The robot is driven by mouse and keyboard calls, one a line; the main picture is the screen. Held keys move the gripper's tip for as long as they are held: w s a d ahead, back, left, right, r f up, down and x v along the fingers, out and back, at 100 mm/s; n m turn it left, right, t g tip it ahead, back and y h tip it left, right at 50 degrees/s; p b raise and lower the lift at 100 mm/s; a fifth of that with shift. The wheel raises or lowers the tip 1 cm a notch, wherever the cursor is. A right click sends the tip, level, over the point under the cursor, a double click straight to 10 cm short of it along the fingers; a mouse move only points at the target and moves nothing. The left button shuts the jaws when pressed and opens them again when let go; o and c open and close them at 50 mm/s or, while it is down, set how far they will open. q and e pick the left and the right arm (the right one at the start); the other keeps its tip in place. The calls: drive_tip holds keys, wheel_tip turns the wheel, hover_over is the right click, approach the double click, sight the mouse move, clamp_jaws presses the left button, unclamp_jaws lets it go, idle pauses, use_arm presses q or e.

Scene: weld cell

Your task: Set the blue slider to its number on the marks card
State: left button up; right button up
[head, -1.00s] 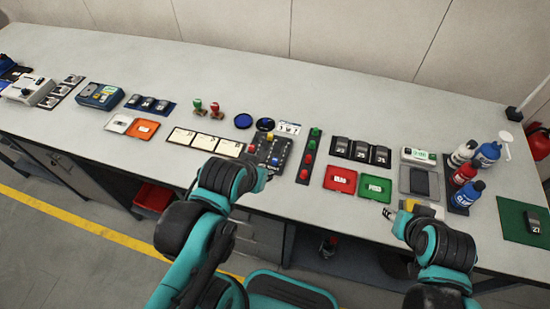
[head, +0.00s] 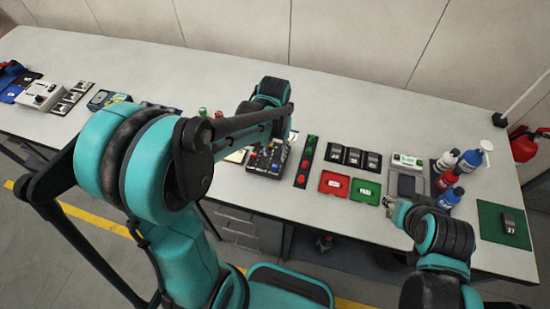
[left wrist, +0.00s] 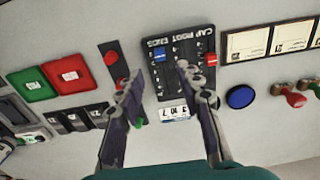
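The slider panel (left wrist: 178,75) is a dark board with slots and white lettering. In the left wrist view the blue slider (left wrist: 160,55) is near its left side and a red slider (left wrist: 211,59) at its right edge. The white marks card (left wrist: 173,112) lies beside the panel, with numbers too small to read surely. My left gripper (left wrist: 160,72) is open above the panel, its fingers apart with nothing between them. In the head view my left arm partly covers the panel (head: 265,160). My right gripper (head: 391,203) is by the bench's front edge; its fingers are too small to judge.
A strip with red and green buttons (head: 305,163) stands beside the panel, with a red tray (head: 334,183) and a green tray (head: 366,190) to its right. A blue disc (left wrist: 240,96) lies near the marks card. Bottles (head: 468,160) stand further right. The back of the bench is clear.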

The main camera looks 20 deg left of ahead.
sight(275, 166)
use_arm(q)
wheel_tip(275, 166, down, 8)
drive_tip(key=shift+f+b, duration=0.1)
drive_tip(key=shift+b, duration=1.15)
clamp_jaws()
